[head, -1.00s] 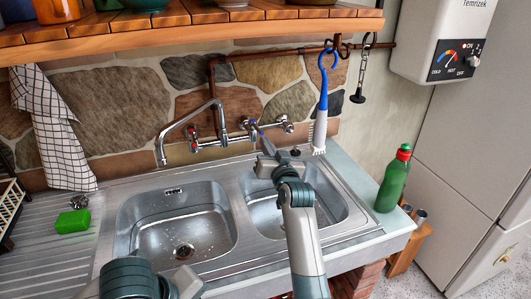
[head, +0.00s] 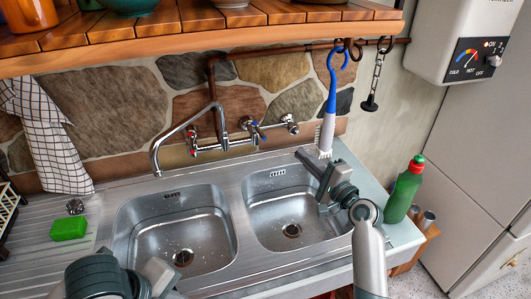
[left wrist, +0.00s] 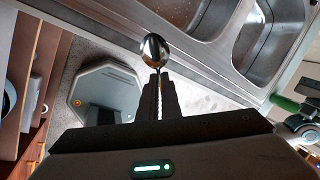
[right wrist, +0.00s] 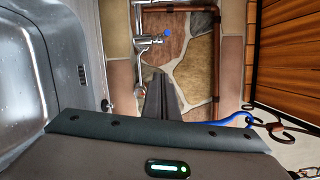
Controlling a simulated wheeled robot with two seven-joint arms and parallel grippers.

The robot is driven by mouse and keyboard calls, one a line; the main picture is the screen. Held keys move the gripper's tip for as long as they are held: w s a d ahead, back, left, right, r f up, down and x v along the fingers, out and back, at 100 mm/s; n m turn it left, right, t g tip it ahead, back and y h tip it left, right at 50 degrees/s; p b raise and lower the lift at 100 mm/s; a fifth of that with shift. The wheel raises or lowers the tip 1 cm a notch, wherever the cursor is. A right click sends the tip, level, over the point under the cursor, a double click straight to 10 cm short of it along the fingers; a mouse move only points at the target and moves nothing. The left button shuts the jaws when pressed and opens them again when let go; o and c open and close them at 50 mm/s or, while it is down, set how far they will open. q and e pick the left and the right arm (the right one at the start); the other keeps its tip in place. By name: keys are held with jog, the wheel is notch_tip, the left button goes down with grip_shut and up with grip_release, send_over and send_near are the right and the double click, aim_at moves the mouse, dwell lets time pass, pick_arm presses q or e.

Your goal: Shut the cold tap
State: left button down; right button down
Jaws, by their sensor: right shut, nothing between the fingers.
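The cold tap (head: 255,130), with blue marks on its handle, is on the right of the chrome wall mixer (head: 222,145). It also shows in the right wrist view, where its blue part (right wrist: 168,32) is beyond my fingers. A red-marked tap (head: 193,142) is on the mixer's left. I see no water stream under the spout (head: 155,160). My right gripper (head: 305,157) is shut and empty, over the right basin's back edge, right of and apart from the cold tap. My left gripper (left wrist: 158,78) is shut on a shiny spoon (left wrist: 155,50); its fingers are out of the head view.
A brush (head: 327,120) hangs from the pipe just behind my right gripper. A green bottle (head: 404,190) stands at the right. The wooden shelf (head: 200,40) overhangs the wall. A green sponge (head: 68,228) lies on the drainer. Both basins (head: 175,225) look empty.

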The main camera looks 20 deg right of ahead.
aim_at(259, 132)
jog(key=shift+s+r, duration=0.1)
dwell(0.3)
jog(key=w+a+r+b, duration=0.1)
jog(key=w+a+b, duration=0.1)
jog(key=w+a, duration=0.5)
jog(key=shift+w, duration=1.2)
jog(key=shift+d, duration=0.1)
jog(key=shift+a+r+p, duration=0.1)
jog(key=shift+a+p, duration=0.25)
jog(key=shift+a, duration=0.3)
